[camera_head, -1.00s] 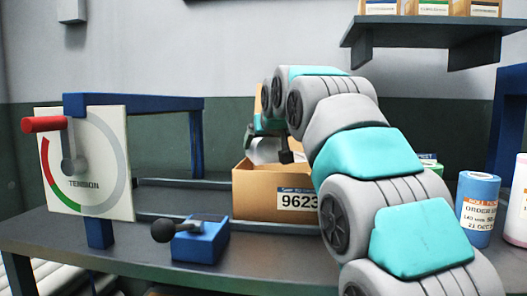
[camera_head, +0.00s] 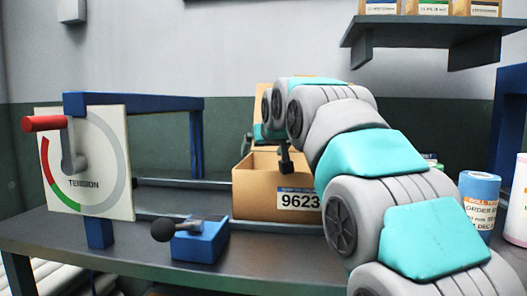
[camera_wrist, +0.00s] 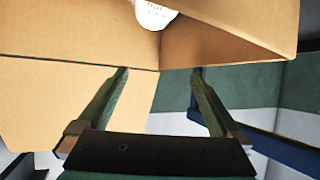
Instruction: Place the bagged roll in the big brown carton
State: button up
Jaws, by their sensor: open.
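The brown carton (camera_head: 262,195), with a white label reading 9623, stands open on the bench. My gripper (camera_head: 284,160) is over the carton, partly hidden behind my arm. In the wrist view my gripper (camera_wrist: 159,72) is open, with nothing between its two fingers. The carton's walls (camera_wrist: 225,40) fill the top and left of that view. A white rounded thing with faint marks, likely the bagged roll (camera_wrist: 155,14), shows inside the carton, apart from the fingers and cut off by the top edge. In the head view the carton's front wall hides it.
A tension dial with a red handle (camera_head: 42,124) and a blue lever box (camera_head: 200,240) stand left of the carton. A blue labelled roll (camera_head: 480,203) stands at right. A shelf (camera_head: 430,30) with small boxes hangs above. My arm covers the right middle.

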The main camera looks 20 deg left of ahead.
jog(key=shift+d+r, duration=0.1)
jog(key=shift+r, duration=0.1)
jog(key=shift+s+d+r, duration=0.2)
jog(key=shift+s, duration=0.15)
jog(key=v, duration=1.1)
jog(key=shift+b, duration=0.3)
jog(key=shift+s+f, duration=0.1)
dwell(0.6)
